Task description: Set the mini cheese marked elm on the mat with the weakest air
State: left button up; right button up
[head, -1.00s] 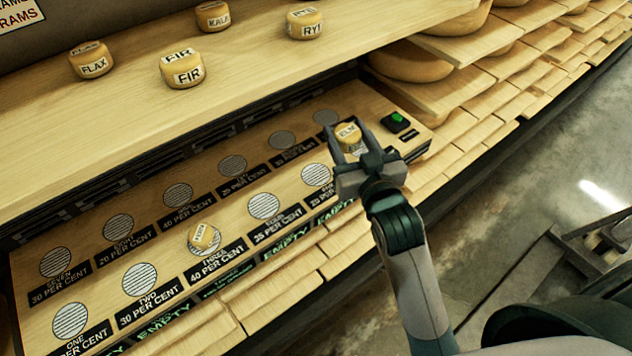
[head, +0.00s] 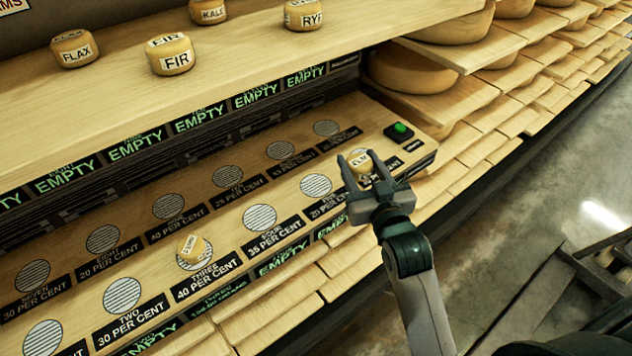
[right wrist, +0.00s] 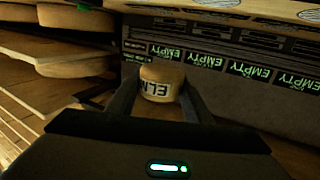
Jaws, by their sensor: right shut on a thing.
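My right gripper (head: 367,182) is shut on the small yellow cheese marked ELM (head: 358,163). It holds it near the right end of the panel; whether the cheese touches the panel I cannot tell. The right wrist view shows ELM (right wrist: 162,82) between the fingers. Round striped mats lie in two rows. In front, mat two (head: 122,294) reads 30 per cent, mat three (head: 190,262) 40, mat four (head: 259,218) 35 and mat five (head: 316,185) apparently 20. Behind, mat eight (head: 103,239) reads 20 and the far right mat (head: 326,128) has an unreadable label. My left gripper is out of view.
Cheeses FLAX (head: 75,49), FIR (head: 170,55) and others stand on the upper shelf (head: 250,60). A green button (head: 400,130) sits at the panel's right end. Large wheels (head: 412,72) fill racks at right.

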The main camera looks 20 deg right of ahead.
send_over(316, 185)
notch_tip(316, 185, down, 7)
jog(key=shift+r, duration=0.1)
jog(key=shift+f, duration=2)
jog(key=o, duration=0.8)
jog(key=shift+f, duration=0.1)
jog(key=o, duration=0.3)
